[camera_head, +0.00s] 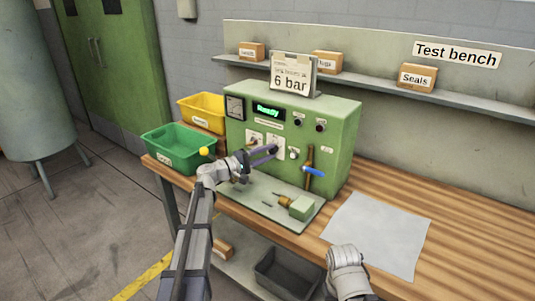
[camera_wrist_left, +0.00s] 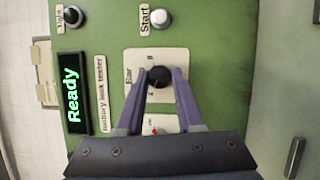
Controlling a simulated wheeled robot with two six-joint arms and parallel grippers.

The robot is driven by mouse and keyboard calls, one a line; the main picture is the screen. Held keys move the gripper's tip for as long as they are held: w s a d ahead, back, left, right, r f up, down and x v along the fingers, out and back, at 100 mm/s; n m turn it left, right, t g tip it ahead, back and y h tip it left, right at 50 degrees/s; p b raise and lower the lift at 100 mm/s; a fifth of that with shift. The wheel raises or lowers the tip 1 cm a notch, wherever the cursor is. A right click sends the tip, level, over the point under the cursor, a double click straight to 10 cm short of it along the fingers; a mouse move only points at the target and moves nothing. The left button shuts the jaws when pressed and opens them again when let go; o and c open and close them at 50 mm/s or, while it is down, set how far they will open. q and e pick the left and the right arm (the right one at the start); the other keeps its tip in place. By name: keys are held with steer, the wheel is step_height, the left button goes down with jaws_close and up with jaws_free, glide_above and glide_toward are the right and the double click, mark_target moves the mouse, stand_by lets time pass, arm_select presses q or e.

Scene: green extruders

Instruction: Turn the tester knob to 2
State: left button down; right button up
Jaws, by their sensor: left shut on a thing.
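The green tester (camera_head: 342,130) stands on the bench, its display (camera_head: 268,110) reading "Ready". My left gripper (camera_head: 273,150) is at the tester's front panel. In the left wrist view the purple fingers (camera_wrist_left: 158,84) are shut on the round black knob (camera_wrist_left: 158,76), one on each side. The knob sits on a pale plate (camera_wrist_left: 140,62) marked "Bar". Small marks show around the knob, but its setting cannot be read. A second pale plate (camera_wrist_left: 152,122) with a red mark is partly hidden by the gripper. My right gripper's fingers do not show; only a pale part of that arm is visible.
A blue-handled lever (camera_head: 313,171) is right of the knob. A green bin (camera_head: 180,140) and yellow bin (camera_head: 205,110) stand left. A "6 bar" sign (camera_head: 291,77) is on top. Grey mat (camera_head: 380,235) is clear.

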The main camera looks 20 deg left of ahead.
arm_select(q)
steer(key=c, duration=0.5)
jaws_free()
steer(key=shift+c, duration=0.2)
steer(key=shift+a, duration=0.1)
steer(key=v, duration=0.7)
steer(key=shift+s+a+b, duration=0.2)
steer(key=shift+s+b, duration=0.1)
